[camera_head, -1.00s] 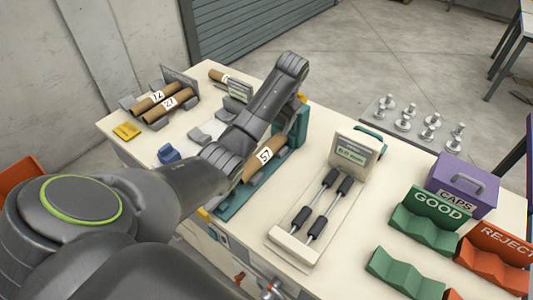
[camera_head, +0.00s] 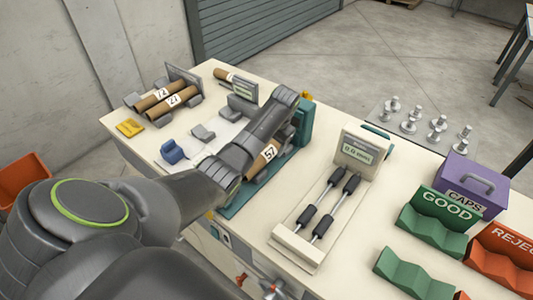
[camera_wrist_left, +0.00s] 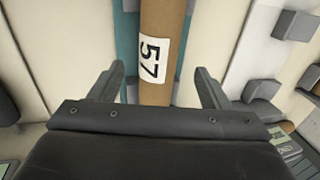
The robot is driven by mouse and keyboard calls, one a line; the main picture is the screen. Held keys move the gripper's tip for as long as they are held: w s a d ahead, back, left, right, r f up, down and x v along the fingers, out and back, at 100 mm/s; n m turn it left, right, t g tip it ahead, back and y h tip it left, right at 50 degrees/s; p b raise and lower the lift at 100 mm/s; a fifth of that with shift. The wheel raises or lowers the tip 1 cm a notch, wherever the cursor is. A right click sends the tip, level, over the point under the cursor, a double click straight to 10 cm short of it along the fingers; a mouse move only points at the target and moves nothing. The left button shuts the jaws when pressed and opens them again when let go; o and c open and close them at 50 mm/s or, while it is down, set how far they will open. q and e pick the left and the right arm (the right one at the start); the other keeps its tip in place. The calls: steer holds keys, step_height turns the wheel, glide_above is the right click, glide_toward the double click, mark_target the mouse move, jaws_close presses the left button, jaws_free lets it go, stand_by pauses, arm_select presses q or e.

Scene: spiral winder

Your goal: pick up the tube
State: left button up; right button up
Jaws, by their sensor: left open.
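The brown cardboard tube (camera_head: 266,155) with a white label "57" lies in a teal holder (camera_head: 236,205) on the bench; my left arm covers part of it in the head view. In the left wrist view the tube (camera_wrist_left: 160,60) runs upright between the two fingers of my left gripper (camera_wrist_left: 158,85). The gripper is open, with a gap between each finger and the tube. The fingertips are hidden behind my arm in the head view. My right gripper is not in view.
Two tubes labelled 12 and 27 (camera_head: 175,97) rest on a rack at the far left. A gauge with a display (camera_head: 357,150) and two black-handled rods stands right of the teal holder. A purple CAPS box (camera_head: 470,183), green GOOD trays (camera_head: 432,233) and an orange REJECT tray (camera_head: 497,262) are farther right.

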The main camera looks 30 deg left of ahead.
mark_target(268, 150)
arm_select(q)
steer(key=x, duration=0.3)
steer(key=shift+s+f+p, duration=0.25)
steer(key=shift+p, duration=0.1)
steer(key=shift+w+a+f, duration=0.1)
steer(key=shift+f, duration=0.35)
steer(key=c, duration=1.2)
steer(key=shift+r, duration=0.15)
